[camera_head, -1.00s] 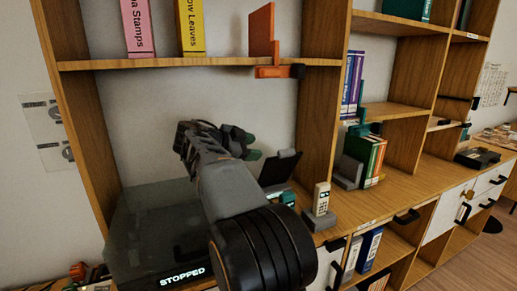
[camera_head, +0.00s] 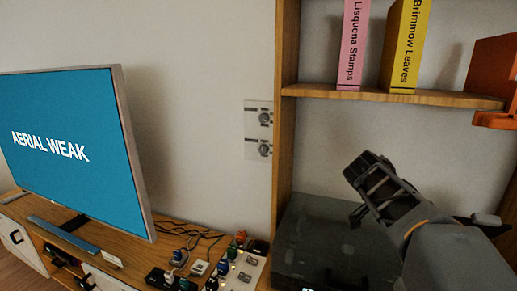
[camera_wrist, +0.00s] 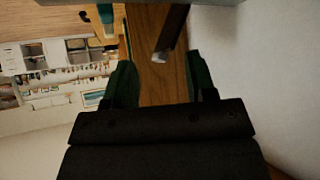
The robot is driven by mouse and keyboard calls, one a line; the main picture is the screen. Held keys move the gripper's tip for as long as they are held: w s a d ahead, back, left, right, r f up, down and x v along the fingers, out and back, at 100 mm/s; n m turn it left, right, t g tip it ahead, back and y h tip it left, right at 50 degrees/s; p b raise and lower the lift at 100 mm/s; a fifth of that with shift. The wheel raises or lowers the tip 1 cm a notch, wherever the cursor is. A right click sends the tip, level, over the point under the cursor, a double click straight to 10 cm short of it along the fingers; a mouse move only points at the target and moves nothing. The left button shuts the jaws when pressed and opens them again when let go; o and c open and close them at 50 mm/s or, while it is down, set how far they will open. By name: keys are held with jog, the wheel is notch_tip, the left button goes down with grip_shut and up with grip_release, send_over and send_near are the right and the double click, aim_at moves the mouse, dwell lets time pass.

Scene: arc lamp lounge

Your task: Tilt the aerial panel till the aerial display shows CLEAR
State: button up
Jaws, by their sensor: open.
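The aerial display (camera_head: 65,150) is a large blue screen at the left of the head view. It reads AERIAL WEAK. An orange upright plate, which looks like the aerial panel (camera_head: 490,72), stands on an orange bracket at the shelf edge and is cut off by the right of the picture. My arm reaches up from the lower right of the head view, below and left of the panel. In the wrist view my gripper (camera_wrist: 160,82) has its two green fingers wide apart with nothing between them. The panel is not recognisable there.
A pink book (camera_head: 352,45) and a yellow book (camera_head: 404,45) stand on the shelf (camera_head: 400,97) left of the panel. A dark glassy box (camera_head: 320,240) sits below. A cluttered control strip (camera_head: 240,268) lies between the screen and the bookcase. Wall plates (camera_head: 259,130) hang there.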

jog(key=s+a+n+y+p, duration=0.1)
jog(key=a+n+p, duration=0.1)
jog(key=a+n, duration=0.1)
jog(key=s+a+n+t+y+p, duration=0.1)
jog(key=s+a+n+y+p, duration=0.1)
jog(key=a+n, duration=0.1)
jog(key=s+a+n+t+y+p, duration=0.1)
jog(key=a+n+y+p, duration=0.1)
jog(key=a, duration=0.3)
jog(key=shift+s+a+f+n, duration=0.3)
jog(key=shift+f+n, duration=0.1)
jog(key=shift+n, duration=0.5)
jog(key=s+a+f+n+t+y+p, duration=0.1)
jog(key=s+a+f+n+y+p, duration=0.1)
jog(key=s+a+n+y+p, duration=0.3)
jog(key=a+n, duration=0.2)
jog(key=a, duration=0.1)
jog(key=shift+s+a+n, duration=0.25)
jog(key=shift+a+n, duration=0.05)
jog(key=shift+a, duration=0.1)
jog(key=shift+f, duration=0.1)
